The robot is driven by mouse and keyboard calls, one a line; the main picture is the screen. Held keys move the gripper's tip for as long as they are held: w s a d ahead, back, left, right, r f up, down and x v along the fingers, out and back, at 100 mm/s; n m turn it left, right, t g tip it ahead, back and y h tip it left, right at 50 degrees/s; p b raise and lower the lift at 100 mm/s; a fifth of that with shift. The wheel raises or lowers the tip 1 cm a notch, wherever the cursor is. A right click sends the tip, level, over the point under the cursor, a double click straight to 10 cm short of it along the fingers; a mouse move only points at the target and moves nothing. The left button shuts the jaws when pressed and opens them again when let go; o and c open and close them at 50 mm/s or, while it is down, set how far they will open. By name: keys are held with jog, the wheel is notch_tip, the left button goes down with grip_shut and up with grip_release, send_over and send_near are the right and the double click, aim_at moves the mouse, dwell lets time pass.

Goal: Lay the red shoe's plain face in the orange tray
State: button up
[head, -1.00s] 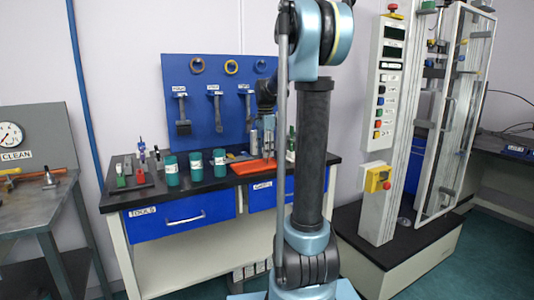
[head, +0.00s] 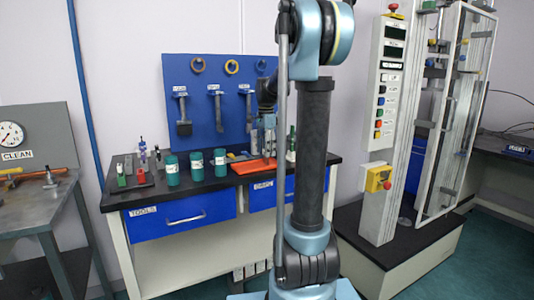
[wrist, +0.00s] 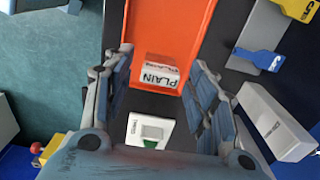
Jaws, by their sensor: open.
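The orange tray (wrist: 195,30) lies on the black bench top and runs up the middle of the wrist view. It also shows in the head view (head: 249,167), near the bench's right side. In the head view my gripper (head: 266,145) is low over the tray.
A white piece with a green part (wrist: 150,130) sits near the tray's end. Several green canisters (head: 196,165) stand left of the tray. The tool board (head: 210,105) rises behind.

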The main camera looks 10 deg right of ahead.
notch_tip(320, 180, up, 11)
dwell(0.4)
jog(key=s+f+n+t, duration=0.1)
jog(key=s+f+n, duration=0.35)
jog(key=s, duration=0.55)
jog(key=s+f+n, duration=0.3)
jog(key=s+f, duration=0.3)
jog(key=s, duration=0.4)
jog(key=s+f+n+t, duration=0.1)
jog(key=s+f+n, duration=0.6)
jog(key=s+f, duration=0.8)
notch_tip(320, 180, down, 3)
jog(key=shift+d, duration=0.3)
jog(key=shift+w+f, duration=0.2)
jog(key=shift+w, duration=0.2)
